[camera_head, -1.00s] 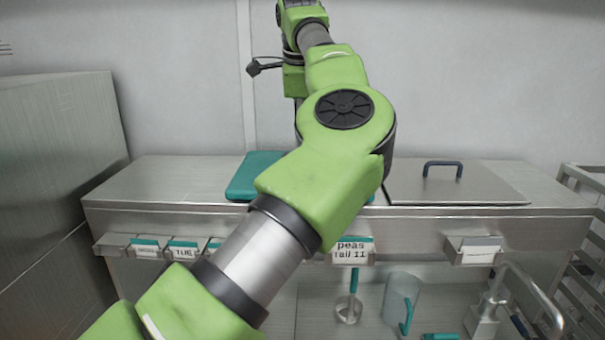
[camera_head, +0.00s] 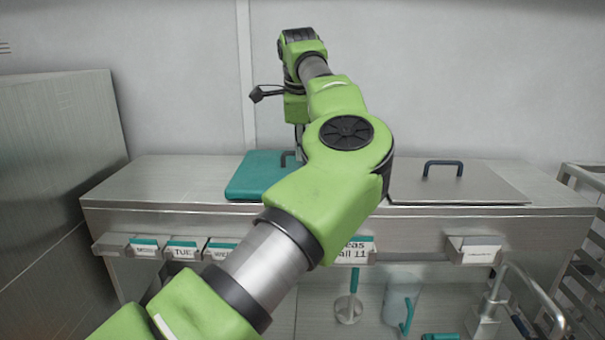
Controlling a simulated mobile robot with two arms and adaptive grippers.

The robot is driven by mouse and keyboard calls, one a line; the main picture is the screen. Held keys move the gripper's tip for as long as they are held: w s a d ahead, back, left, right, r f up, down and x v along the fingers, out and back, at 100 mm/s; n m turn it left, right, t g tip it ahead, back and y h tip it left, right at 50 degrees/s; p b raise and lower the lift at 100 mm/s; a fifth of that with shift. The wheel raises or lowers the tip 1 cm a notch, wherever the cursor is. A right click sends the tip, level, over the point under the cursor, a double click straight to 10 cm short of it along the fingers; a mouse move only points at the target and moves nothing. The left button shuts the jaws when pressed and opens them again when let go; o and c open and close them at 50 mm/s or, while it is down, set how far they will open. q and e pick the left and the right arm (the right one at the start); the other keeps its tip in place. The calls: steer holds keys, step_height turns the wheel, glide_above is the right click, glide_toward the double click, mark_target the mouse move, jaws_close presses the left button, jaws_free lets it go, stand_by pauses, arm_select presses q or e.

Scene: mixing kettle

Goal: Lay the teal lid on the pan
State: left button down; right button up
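The teal lid (camera_head: 256,176) lies flat on the steel counter, left of centre, with its right part behind my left arm. A bit of its dark handle (camera_head: 287,158) shows beside the arm. My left arm comes in from the lower left and bends down at the wrist over the lid. Only a dark sliver of my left gripper (camera_head: 299,132) shows behind the elbow, just above the handle; its fingers are hidden, so its opening and any contact are unclear. I cannot make out the pan. My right gripper is not in view.
A steel lid (camera_head: 457,184) with a dark handle covers the counter's right part. Labelled bins (camera_head: 183,250) hang along the front edge. Below are a clear jug (camera_head: 401,300), a steel utensil (camera_head: 349,309) and a bent metal pipe (camera_head: 530,290). The counter's left end is clear.

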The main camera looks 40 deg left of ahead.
arm_select(q)
steer(key=shift+r, duration=2.55)
steer(key=shift+f, duration=0.1)
step_height(320, 180, down, 5)
steer(key=shift+r, duration=0.2)
steer(key=shift+v, duration=2.45)
steer(key=shift+f, duration=0.1)
steer(key=shift+w, duration=0.15)
steer(key=shift+f, duration=0.15)
